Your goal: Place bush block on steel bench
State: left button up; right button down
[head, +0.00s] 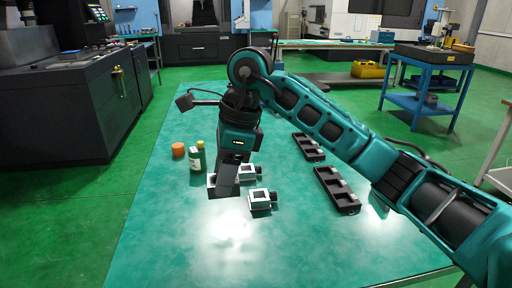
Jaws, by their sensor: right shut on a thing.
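My right arm reaches in from the right, and its gripper (225,188) points down over the teal-topped bench (180,245). The gripper is shut on a small grey block (211,184), seemingly the bush block, mostly hidden behind the fingers. I cannot tell whether the block touches the bench top. Two small clamp-like pieces with pale square frames, one nearer (261,200) and one farther (248,172), sit just right of the gripper. My left gripper is not in view.
A green bottle (197,158) and an orange round piece (178,149) stand left of the gripper. Two black trays, one nearer (337,190) and one farther (308,147), lie to the right. The bench's front left is clear. A blue-framed cart (428,100) stands back right.

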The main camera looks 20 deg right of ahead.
notch_tip(320, 180, down, 20)
jog(key=shift+r+b, duration=0.1)
jog(key=shift+b, duration=0.75)
jog(key=shift+f, duration=0.2)
jog(key=c, duration=0.5)
grip_release()
jog(key=p+v, duration=0.1)
jog(key=v, duration=1.1)
jog(key=shift+s+r, duration=0.1)
jog(key=shift+r, duration=0.05)
